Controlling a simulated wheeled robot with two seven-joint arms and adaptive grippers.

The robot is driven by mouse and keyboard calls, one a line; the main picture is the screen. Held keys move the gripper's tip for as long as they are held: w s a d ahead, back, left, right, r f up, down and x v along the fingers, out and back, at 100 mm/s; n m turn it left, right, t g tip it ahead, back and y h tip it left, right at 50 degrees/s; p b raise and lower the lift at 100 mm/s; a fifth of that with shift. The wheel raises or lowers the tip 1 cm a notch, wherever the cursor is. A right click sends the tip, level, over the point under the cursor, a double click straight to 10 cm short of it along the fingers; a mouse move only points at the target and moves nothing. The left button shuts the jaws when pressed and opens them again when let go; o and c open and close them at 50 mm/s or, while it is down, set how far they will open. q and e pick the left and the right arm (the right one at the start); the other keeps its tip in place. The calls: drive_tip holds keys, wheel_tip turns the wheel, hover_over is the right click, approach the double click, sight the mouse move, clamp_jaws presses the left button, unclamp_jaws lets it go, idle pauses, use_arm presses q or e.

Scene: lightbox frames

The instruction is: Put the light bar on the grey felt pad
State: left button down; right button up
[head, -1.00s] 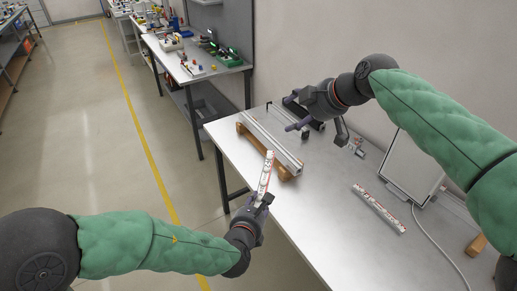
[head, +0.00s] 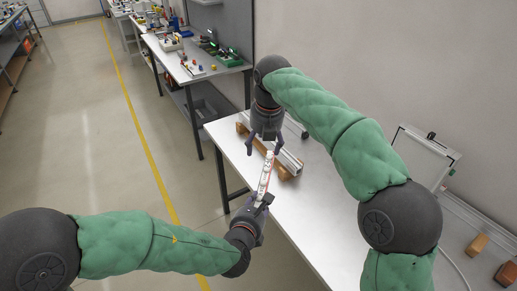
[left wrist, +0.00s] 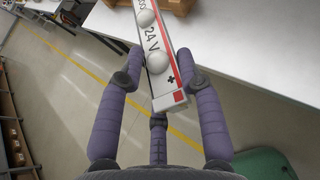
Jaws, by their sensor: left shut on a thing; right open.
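The light bar (head: 265,174), a slim white bar with red edging, stands steeply tilted in my left gripper (head: 258,203). In the left wrist view the bar (left wrist: 151,38) shows "24 V", a plus mark and white domes. My left gripper (left wrist: 158,78) is shut on its lower end, beyond the table's front edge. My right gripper (head: 264,148) is open and points down, its fingertips close to the bar's upper end in the picture; I cannot tell whether they touch. I cannot make out a grey felt pad; my right arm covers part of the table.
A metal rail (head: 289,160) lies on wooden supports (head: 243,126) on the table (head: 302,222). A framed pale panel (head: 422,158) leans at the right, partly hidden. Wooden blocks (head: 477,244) stand at the far right. The table's front middle is clear.

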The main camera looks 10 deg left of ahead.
sight(265, 178)
wheel_tip(265, 178, down, 14)
drive_tip(key=w+a+n+h, duration=0.1)
drive_tip(key=n, duration=0.1)
drive_tip(key=shift+w+n, duration=0.25)
drive_tip(key=shift+n, duration=0.15)
idle(0.4)
use_arm(q)
drive_tip(key=shift+d, duration=0.1)
use_arm(e)
drive_tip(key=shift+a, duration=0.15)
drive_tip(key=c, duration=1.3)
use_arm(q)
drive_tip(key=c, duration=0.8)
unclamp_jaws()
use_arm(e)
clamp_jaws()
use_arm(q)
drive_tip(key=shift+o, duration=0.2)
drive_tip(key=shift+r, duration=0.1)
